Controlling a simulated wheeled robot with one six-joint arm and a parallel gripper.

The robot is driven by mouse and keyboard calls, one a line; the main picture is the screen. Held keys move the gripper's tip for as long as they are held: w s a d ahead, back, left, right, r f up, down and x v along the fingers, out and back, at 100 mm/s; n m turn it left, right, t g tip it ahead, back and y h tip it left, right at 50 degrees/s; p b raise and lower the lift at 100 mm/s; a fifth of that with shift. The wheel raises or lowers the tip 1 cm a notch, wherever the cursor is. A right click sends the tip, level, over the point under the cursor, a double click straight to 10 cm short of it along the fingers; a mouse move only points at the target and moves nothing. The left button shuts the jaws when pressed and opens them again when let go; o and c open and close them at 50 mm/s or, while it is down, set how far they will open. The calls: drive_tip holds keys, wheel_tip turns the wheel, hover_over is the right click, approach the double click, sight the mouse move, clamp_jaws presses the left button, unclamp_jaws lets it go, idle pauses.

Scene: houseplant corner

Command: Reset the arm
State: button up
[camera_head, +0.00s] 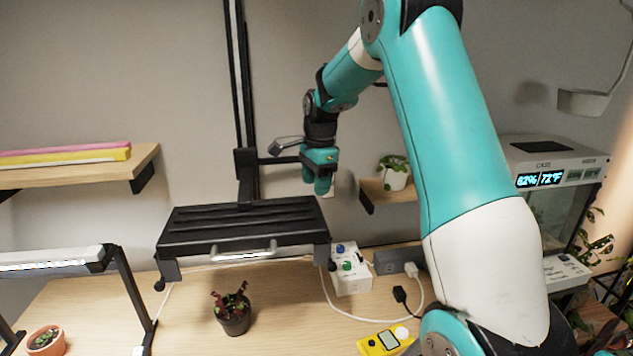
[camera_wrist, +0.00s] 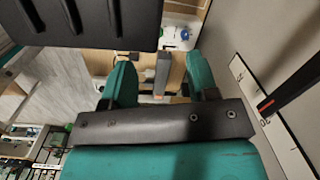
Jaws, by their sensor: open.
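My teal arm reaches up and across the right half of the head view. My gripper (camera_head: 320,184) hangs fingers-down in the air, just above the right back part of a black lamp panel (camera_head: 240,222). In the wrist view, the two teal fingers of my gripper (camera_wrist: 162,82) stand apart with nothing held between them. The dark ribbed underside or top of the lamp panel (camera_wrist: 85,20) fills the upper left of the wrist view, close to the fingers. Whether a finger touches the panel cannot be told.
A black upright post (camera_head: 240,100) stands behind the panel. Below are a potted red plant (camera_head: 233,312), a white control box (camera_head: 350,270), a yellow meter (camera_head: 385,342) and a power strip (camera_head: 398,260). A small shelf (camera_head: 375,196) holds a plant. A glass cabinet (camera_head: 548,165) stands right.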

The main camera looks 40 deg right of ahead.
drive_tip(key=shift+a, duration=0.1)
